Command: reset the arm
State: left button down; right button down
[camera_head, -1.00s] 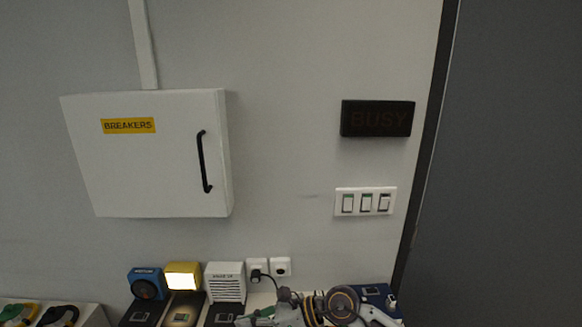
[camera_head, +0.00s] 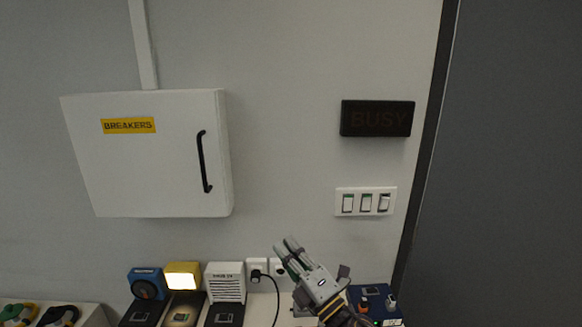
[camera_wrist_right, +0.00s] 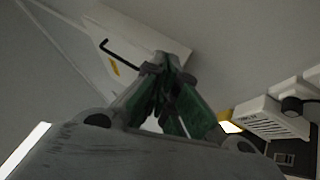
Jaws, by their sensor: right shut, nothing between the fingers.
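My right gripper (camera_head: 286,246) is low in the head view, right of centre, pointing up and to the left in front of the wall sockets. It is shut and holds nothing. In the right wrist view its green-lined fingers (camera_wrist_right: 165,68) come together at the tips. My left gripper is not in view.
A closed white breaker box (camera_head: 150,165) hangs on the wall. A dark BUSY sign (camera_head: 377,118) and a switch panel (camera_head: 365,201) are at the right. Below stand a blue device (camera_head: 147,283), a lit yellow lamp (camera_head: 183,275), a white vented box (camera_head: 226,282) and a blue box (camera_head: 375,300).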

jog(key=s+d+f+m+g+h, duration=0.1)
jog(key=d+f+m+g+h, duration=0.2)
jog(key=d+f+m+h, duration=1.4)
jog(key=s+d+f+m+g+y, duration=0.2)
jog(key=s+d+f+m+g, duration=0.15)
jog(key=s+f+g, duration=0.5)
jog(key=s+d+f+m+g+y, duration=0.1)
jog(key=s+d+f+m+g, duration=0.35)
jog(key=s, duration=0.75)
jog(key=s+a+f, duration=0.1)
jog(key=s+f, duration=0.1)
jog(key=f, duration=1.5)
jog(key=s+a+f, duration=0.1)
jog(key=f, duration=1.7)
jog(key=s+d+f, duration=0.2)
jog(key=s+f, duration=0.7)
jog(key=s, duration=0.2)
jog(key=s+d+f, duration=0.2)
jog(key=s+f, duration=0.7)
jog(key=s, duration=0.2)
jog(key=shift+s+f, duration=0.15)
jog(key=shift+f, duration=0.25)
